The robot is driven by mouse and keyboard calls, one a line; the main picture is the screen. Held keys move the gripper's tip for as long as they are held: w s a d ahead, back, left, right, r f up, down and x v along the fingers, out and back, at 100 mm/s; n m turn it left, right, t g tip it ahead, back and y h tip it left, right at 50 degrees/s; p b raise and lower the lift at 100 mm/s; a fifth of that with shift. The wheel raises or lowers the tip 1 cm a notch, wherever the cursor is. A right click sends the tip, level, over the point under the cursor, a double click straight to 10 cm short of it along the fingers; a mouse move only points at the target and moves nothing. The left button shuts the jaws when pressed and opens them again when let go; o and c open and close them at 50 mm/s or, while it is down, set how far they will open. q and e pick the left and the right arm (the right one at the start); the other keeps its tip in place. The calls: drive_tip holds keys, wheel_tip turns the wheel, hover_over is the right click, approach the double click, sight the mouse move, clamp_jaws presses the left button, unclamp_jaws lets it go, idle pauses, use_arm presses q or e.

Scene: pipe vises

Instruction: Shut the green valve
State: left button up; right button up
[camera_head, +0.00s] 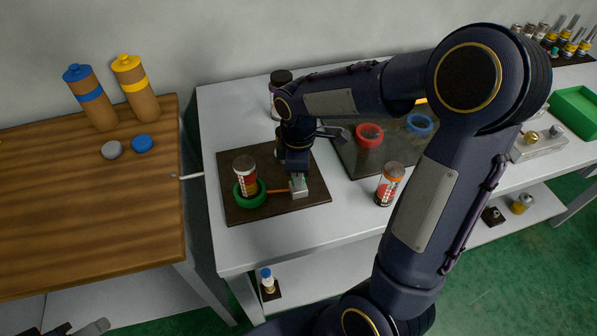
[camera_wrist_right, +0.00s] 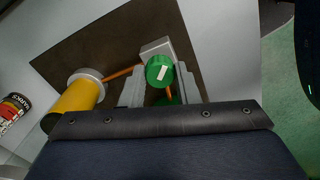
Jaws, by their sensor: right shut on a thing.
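The green valve knob (camera_wrist_right: 158,70), with a white bar mark on top, sits at a grey block (camera_wrist_right: 155,48) in the right wrist view. Orange pipes run from this spot. My right gripper (camera_wrist_right: 160,92) is shut on the knob, a grey finger on each side. In the head view my right gripper (camera_head: 298,180) points down at the small grey block (camera_head: 299,189) on a dark board (camera_head: 270,206). There the knob is hidden. What seems to be my left gripper (camera_head: 78,328) shows only partly at the bottom left edge; its jaw state is unclear.
A labelled can (camera_head: 245,176) stands in a green ring (camera_head: 241,196). A yellow cylinder (camera_wrist_right: 72,105) stands beside the pipe in the wrist view. A bottle (camera_head: 390,184) stands right of the board. A second board holds red (camera_head: 369,134) and blue (camera_head: 419,124) rings.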

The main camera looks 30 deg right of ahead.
drive_tip(key=m, duration=0.4)
drive_tip(key=shift+m, duration=0.3)
drive_tip(key=m, duration=0.4)
drive_tip(key=shift+r+b, duration=0.1)
drive_tip(key=shift+b, duration=0.2)
drive_tip(key=shift+m, duration=0.4)
drive_tip(key=o, duration=1)
drive_tip(key=shift+c, duration=0.2)
wheel_tip(320, 180, up, 8)
drive_tip(key=shift+f, duration=0.1)
drive_tip(key=shift+s, duration=0.1)
